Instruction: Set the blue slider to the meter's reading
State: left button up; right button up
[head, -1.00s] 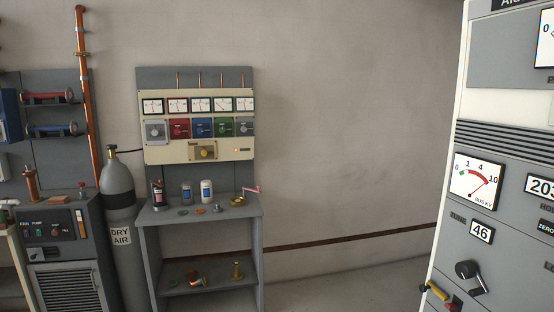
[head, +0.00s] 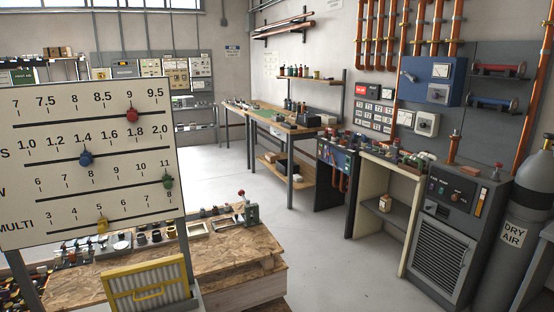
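A cream scale board (head: 60,190) stands at the left of the head view, cut off by the left edge. Its blue slider (head: 86,159) sits on the second row, whose labels run from 1.0 to 2.0; it is close to below the 1.4 label. The red slider (head: 131,115) is near 9 on the top row. No meter dial can be read here. Neither gripper is in view.
A wooden workbench (head: 240,262) with small parts stands beside the board, with a yellow ribbed panel (head: 150,285) in front. A grey cabinet (head: 450,235) and a dry air cylinder (head: 525,215) stand at the right. The floor (head: 330,270) between is clear.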

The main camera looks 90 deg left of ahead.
aim_at(85, 158)
jog(key=u, duration=3.9)
